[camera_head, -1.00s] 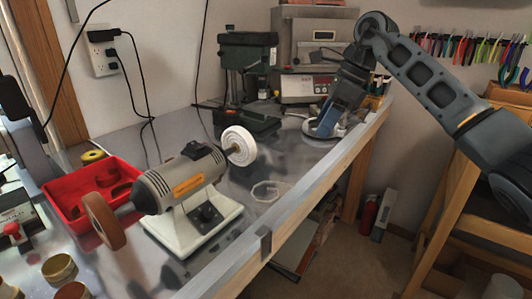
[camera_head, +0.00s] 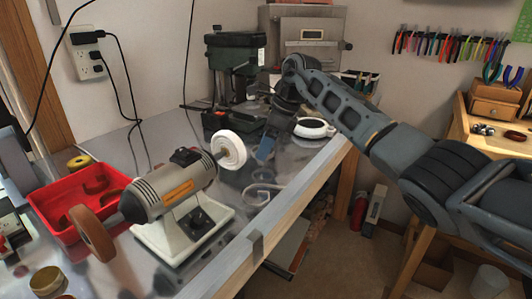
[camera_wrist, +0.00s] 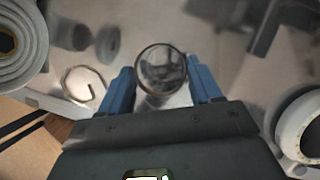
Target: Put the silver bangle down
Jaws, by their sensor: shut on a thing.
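The silver bangle (camera_wrist: 161,69) shows in the wrist view as a thin, dark-shaded round ring, seen nearly face-on. My gripper (camera_wrist: 161,88) is shut on it, with one blue finger on each side. In the head view my gripper (camera_head: 264,152) points down over the metal bench (camera_head: 300,165), right of the white buffing wheel. The bangle is too small there to make out clearly, and its height above the bench is hard to judge. An open, curled silver band (camera_wrist: 83,85) lies on the bench close by; it also shows in the head view (camera_head: 262,195).
A bench polisher (camera_head: 178,192) with a white wheel (camera_head: 230,150) stands left of my gripper. A white round dish (camera_head: 314,128) lies behind it, to the right. A green drill press (camera_head: 235,60) stands at the back. The red tray (camera_head: 55,205) is far left. The bench's front edge is close.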

